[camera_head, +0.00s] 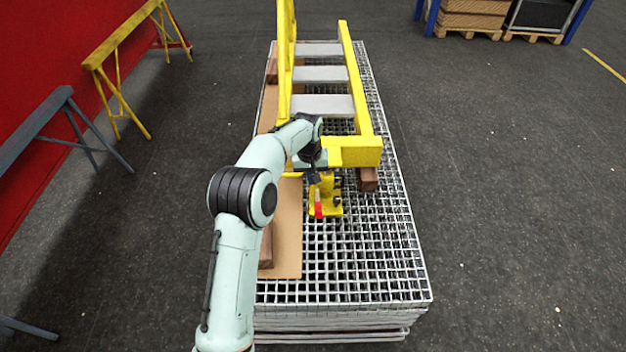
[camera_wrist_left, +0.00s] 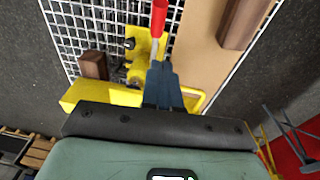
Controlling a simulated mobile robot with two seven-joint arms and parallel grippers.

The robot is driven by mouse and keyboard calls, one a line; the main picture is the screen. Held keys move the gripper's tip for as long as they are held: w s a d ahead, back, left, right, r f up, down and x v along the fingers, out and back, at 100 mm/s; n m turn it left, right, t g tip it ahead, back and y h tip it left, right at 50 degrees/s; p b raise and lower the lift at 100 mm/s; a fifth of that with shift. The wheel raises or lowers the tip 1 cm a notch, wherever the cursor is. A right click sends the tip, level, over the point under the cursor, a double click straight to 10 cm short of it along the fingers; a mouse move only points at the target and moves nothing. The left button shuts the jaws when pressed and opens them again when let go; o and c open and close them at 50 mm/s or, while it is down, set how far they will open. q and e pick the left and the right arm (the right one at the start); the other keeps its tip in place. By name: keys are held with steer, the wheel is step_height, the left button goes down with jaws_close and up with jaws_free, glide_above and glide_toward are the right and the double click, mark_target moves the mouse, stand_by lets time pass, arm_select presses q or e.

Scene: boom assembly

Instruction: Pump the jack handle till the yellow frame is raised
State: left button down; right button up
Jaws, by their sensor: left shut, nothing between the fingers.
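The yellow frame (camera_head: 361,152) has two long rails joined by grey cross plates and lies above the grating. Its end beam also shows in the left wrist view (camera_wrist_left: 85,93). A small yellow jack (camera_head: 335,209) stands at the frame's near end; part of it is hidden by my arm. Its handle has a red grip (camera_head: 318,209), which also shows in the left wrist view (camera_wrist_left: 159,17) on a pale shaft. My left gripper (camera_head: 314,179) is shut and empty, its dark fingertips (camera_wrist_left: 159,66) close by the handle shaft. I cannot tell whether they touch it. My right gripper is not in view.
The frame and jack are on a stack of metal gratings (camera_head: 385,270). A brown board (camera_head: 288,235) lies along its left side, and a wooden block (camera_head: 367,180) is under the frame's right corner. A yellow trestle (camera_head: 125,40) stands to the left.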

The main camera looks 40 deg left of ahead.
arm_select(q)
glide_above(317, 207)
steer(key=a, duration=0.2)
step_height(317, 207, down, 8)
steer(key=shift+s+d+f, duration=0.1)
steer(key=shift+d+f, duration=0.7)
steer(key=shift+f, duration=0.05)
steer(key=shift+s+d+f, duration=0.15)
steer(key=shift+d+f, duration=0.1)
steer(key=shift+f, duration=0.25)
